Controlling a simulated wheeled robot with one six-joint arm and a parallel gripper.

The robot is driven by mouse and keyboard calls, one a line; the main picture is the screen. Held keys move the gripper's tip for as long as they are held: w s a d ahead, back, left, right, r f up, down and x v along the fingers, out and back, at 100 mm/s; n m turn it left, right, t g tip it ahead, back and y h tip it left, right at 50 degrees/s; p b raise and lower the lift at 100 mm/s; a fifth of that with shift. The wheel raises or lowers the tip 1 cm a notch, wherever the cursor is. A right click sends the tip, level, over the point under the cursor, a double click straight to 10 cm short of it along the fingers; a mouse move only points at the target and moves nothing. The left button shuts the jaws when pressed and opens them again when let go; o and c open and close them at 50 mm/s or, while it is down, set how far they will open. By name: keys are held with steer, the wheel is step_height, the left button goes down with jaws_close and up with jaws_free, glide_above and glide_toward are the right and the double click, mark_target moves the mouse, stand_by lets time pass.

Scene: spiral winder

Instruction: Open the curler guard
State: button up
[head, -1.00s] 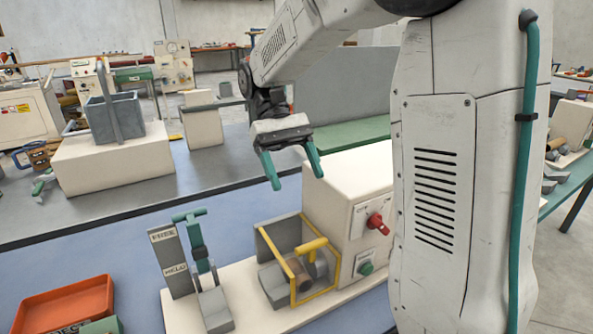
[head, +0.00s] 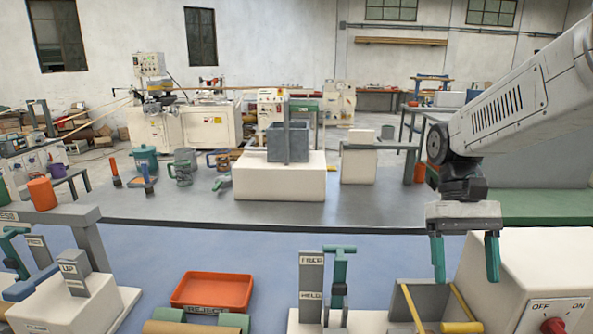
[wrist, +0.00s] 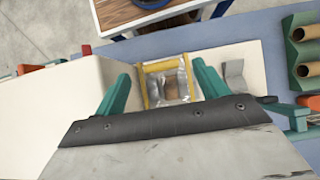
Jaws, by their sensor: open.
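The curler guard is a yellow frame (head: 412,308) at the bottom right of the head view, cut off by the lower edge. It stands at a grey open box (head: 421,292) beside the white machine housing (head: 525,265). In the wrist view the yellow guard frame (wrist: 160,66) shows whole as a square, with grey metal and a brownish part inside it. My gripper (head: 466,275) is open and empty, fingers pointing down, above the guard. In the wrist view the guard lies between the green fingers (wrist: 160,80), apart from them.
A red switch (head: 554,326) is on the housing's front. Left of the guard stand a FREE/HELD post (head: 311,278) and a green lever clamp (head: 339,275). A red REJECT tray (head: 213,291) lies farther left. Green racks with brown tubes (wrist: 308,52) show at the wrist view's right.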

steer(key=s+a+t, duration=0.2)
steer(key=s+t, duration=0.5)
steer(key=s, duration=0.6)
steer(key=shift+a+n+t, duration=0.15)
steer(key=shift+n+t, duration=0.25)
steer(key=shift+s+r, duration=0.15)
steer(key=c, duration=1.5)
steer(key=shift+s, duration=0.1)
jaws_close()
